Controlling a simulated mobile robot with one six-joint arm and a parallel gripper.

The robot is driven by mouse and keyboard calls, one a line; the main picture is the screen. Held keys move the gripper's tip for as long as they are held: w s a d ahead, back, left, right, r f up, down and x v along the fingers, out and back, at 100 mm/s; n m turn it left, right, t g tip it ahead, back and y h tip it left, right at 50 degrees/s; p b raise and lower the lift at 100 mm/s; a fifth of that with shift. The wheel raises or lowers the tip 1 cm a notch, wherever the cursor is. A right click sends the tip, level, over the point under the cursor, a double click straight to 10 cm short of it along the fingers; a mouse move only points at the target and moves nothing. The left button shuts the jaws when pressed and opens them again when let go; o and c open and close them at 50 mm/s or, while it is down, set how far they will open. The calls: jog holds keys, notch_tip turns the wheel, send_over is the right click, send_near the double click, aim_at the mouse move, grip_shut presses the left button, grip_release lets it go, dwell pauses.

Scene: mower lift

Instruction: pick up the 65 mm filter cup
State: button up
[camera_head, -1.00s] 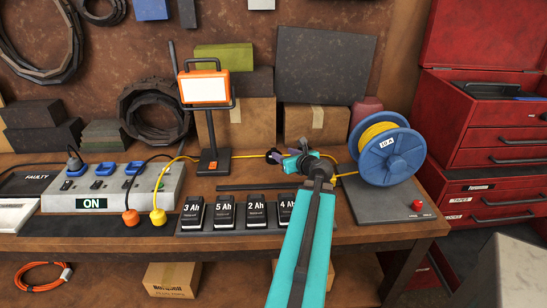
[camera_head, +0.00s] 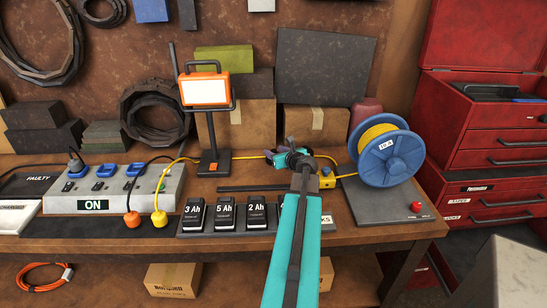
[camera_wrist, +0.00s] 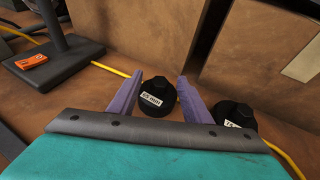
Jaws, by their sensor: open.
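In the wrist view a black round cup (camera_wrist: 157,97) with a white label stands on the bench between the two purple fingers of my gripper (camera_wrist: 159,80). The label appears to read 65 mm. The fingers are open, one on each side of the cup; I cannot tell whether either touches it. A second black cup (camera_wrist: 236,116) stands just outside the right finger, its label partly hidden.
A yellow cable (camera_wrist: 107,68) runs along the bench behind the cups. The work lamp (camera_head: 207,92) stands to the left, the blue cable reel (camera_head: 391,157) to the right. Cardboard boxes (camera_head: 247,122) close off the back. Several batteries (camera_head: 225,212) lie in front.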

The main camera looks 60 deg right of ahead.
aim_at(272, 150)
jog(key=shift+w+d+f, duration=0.15)
jog(key=shift+w+d, duration=0.05)
jog(key=shift+w, duration=0.15)
jog(key=shift+p+x, duration=0.9)
jog(key=shift+x, duration=1.7)
grip_shut()
